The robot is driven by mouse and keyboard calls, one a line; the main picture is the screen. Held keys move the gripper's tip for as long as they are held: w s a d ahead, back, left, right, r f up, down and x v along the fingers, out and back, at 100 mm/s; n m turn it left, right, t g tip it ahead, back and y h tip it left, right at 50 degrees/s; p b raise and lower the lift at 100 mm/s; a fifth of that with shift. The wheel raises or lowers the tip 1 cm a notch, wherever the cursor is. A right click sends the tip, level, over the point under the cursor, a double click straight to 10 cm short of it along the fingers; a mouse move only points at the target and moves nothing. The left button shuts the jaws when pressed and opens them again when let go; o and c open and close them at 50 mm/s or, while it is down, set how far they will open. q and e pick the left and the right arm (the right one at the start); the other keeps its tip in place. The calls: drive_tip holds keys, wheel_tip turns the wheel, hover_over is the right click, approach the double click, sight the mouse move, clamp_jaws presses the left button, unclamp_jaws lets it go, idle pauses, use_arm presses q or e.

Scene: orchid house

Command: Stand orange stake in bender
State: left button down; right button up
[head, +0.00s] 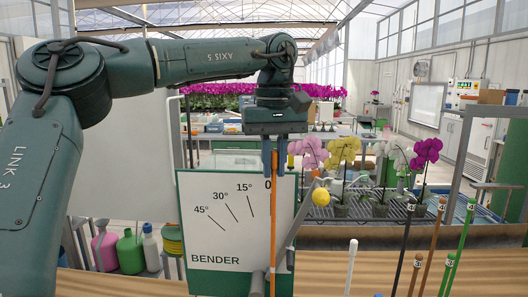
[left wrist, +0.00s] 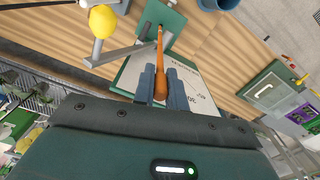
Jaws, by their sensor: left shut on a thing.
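The orange stake (head: 273,215) hangs upright in my left gripper (head: 275,150), in front of the bender board (head: 215,245) along its 0 mark. The blue fingers of my left gripper (left wrist: 161,88) are shut on the upper part of the stake, which also shows in the left wrist view (left wrist: 160,55). There its far end is over the bender's green base plate (left wrist: 172,18). I cannot tell whether that end is seated in a hole or just above it. My right gripper is not in view.
The bender's grey lever with a yellow ball (head: 321,197) slants up close to the stake's right. Several other stakes, one white (head: 351,265) and one green (head: 458,245), stand at the right. Potted orchids (head: 343,160) stand behind. Wooden bench top (head: 325,265) is bare near the bender.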

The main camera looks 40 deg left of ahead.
use_arm(q)
wheel_tip(320, 180, down, 6)
drive_tip(key=a, duration=0.1)
drive_tip(key=shift+w+f, duration=0.2)
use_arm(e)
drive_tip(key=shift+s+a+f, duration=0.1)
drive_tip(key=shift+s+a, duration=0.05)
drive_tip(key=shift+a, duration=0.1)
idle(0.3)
use_arm(q)
drive_tip(key=shift+f, duration=0.3)
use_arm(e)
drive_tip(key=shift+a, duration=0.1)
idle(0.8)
use_arm(q)
drive_tip(key=shift+f+b, duration=0.35)
drive_tip(key=shift+f, duration=0.6)
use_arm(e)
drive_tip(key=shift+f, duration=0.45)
